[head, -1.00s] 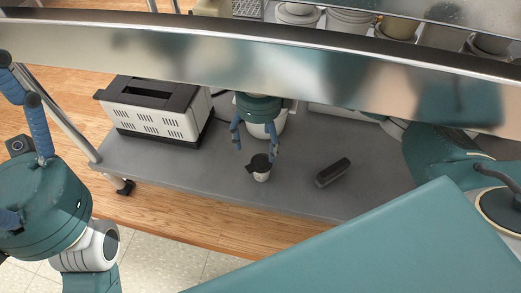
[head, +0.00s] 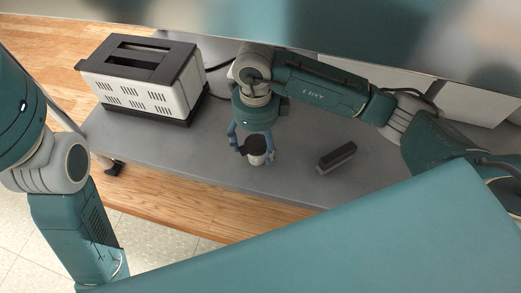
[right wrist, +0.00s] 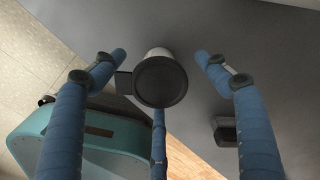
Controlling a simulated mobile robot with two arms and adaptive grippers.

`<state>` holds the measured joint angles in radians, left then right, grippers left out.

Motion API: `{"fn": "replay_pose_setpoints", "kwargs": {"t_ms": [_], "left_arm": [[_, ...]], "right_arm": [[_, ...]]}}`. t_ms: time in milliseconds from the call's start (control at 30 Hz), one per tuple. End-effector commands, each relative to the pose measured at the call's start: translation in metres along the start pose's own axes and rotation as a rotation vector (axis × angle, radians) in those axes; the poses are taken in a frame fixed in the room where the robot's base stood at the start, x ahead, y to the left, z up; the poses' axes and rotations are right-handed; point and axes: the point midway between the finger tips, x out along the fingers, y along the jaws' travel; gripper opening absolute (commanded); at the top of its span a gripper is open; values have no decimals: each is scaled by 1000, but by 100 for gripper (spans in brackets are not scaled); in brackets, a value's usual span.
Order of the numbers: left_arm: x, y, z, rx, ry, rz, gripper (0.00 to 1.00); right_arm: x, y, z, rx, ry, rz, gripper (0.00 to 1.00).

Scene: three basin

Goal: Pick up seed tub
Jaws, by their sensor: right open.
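The seed tub (head: 258,157) is a small white cup with a dark top and a dark side tab, upright on the grey shelf (head: 200,160). In the right wrist view the tub (right wrist: 160,82) shows its round dark top between the blue fingers. My right gripper (head: 254,147) is over the tub, pointing down, with fingers spread on either side of it. In the right wrist view the right gripper (right wrist: 161,57) is open, with gaps between the two side fingers and the tub. Only links of my left arm show; its gripper is out of view.
A white and black toaster-like appliance (head: 145,80) stands left on the shelf. A small dark block (head: 337,157) lies right of the tub, also in the right wrist view (right wrist: 226,131). A shiny metal surface (head: 400,35) hangs above. Shelf between tub and appliance is clear.

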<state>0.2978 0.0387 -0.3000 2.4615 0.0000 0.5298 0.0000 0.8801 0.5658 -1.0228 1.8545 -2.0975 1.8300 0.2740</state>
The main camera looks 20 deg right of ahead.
Motion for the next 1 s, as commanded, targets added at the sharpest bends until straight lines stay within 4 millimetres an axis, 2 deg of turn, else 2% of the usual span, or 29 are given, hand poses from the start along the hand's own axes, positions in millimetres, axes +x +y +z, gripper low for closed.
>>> {"fn": "replay_pose_setpoints", "kwargs": {"t_ms": [167,400,467,800,933,1000], "left_arm": [[1,0,0,0,0,0,70],[1,0,0,0,-1,0,70],[1,0,0,0,-1,0,70],[2,0,0,-1,0,0,70],[7,-1,1,-1,3,-1,70],[-1,-4,7,-4,-33,-14,70]], "right_arm": [[-1,0,0,0,0,0,74],[-1,0,0,1,0,0,28],[-1,0,0,1,0,0,19],[-3,-1,0,1,-1,-1,19],[-12,-5,0,2,-1,-1,19],[-22,-9,0,4,-2,-1,19]]}}
